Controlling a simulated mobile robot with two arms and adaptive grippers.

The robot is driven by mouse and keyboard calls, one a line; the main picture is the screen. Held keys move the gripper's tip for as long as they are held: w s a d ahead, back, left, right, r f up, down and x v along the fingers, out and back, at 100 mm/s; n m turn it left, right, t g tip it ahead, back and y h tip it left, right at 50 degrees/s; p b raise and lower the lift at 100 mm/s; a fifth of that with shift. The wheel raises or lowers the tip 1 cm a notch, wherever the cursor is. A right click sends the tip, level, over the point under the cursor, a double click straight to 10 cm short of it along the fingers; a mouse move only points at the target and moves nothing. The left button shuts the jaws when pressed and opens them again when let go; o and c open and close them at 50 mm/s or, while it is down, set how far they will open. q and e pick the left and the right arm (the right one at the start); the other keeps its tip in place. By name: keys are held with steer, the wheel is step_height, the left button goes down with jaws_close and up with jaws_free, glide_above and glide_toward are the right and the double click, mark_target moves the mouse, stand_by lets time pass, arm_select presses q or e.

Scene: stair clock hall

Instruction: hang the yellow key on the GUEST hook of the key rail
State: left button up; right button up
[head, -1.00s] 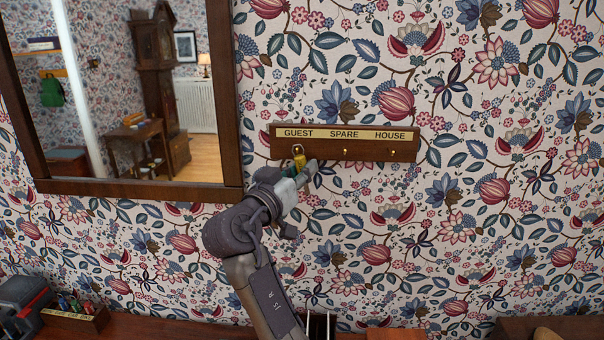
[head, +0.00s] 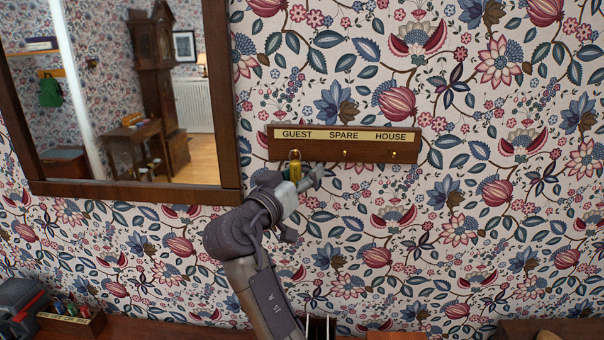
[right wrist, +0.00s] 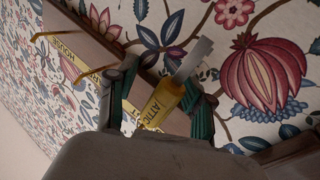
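The key rail (head: 400,145) is a dark wooden board on the wall with the labels GUEST, SPARE and HOUSE. The yellow key (head: 295,168) is upright under the GUEST label, its loop at the GUEST hook, which it hides. In the right wrist view the yellow key (right wrist: 165,98) has a tag reading ATTIC and a grey metal part. My right gripper (head: 302,178) is just below the rail, around the key. Its green-padded fingers (right wrist: 160,98) stand on both sides of the tag, with a gap showing at the left one. My left gripper is out of view.
The SPARE hook (head: 345,152) and HOUSE hook (head: 393,153) are bare. A framed mirror (head: 232,165) hangs left of the rail. Below, a wooden surface (head: 180,331) holds a small box of coloured items (head: 72,325) at the left. The wall right of the rail is clear.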

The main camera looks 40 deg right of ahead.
steer(key=shift+s+a+r, duration=0.2)
steer(key=shift+s+a, duration=0.05)
steer(key=shift+a, duration=0.05)
steer(key=v, duration=0.6)
steer(key=shift+f, duration=0.2)
steer(key=shift+s+a, duration=0.2)
steer(key=shift+a, duration=0.3)
steer(key=shift+f, duration=0.1)
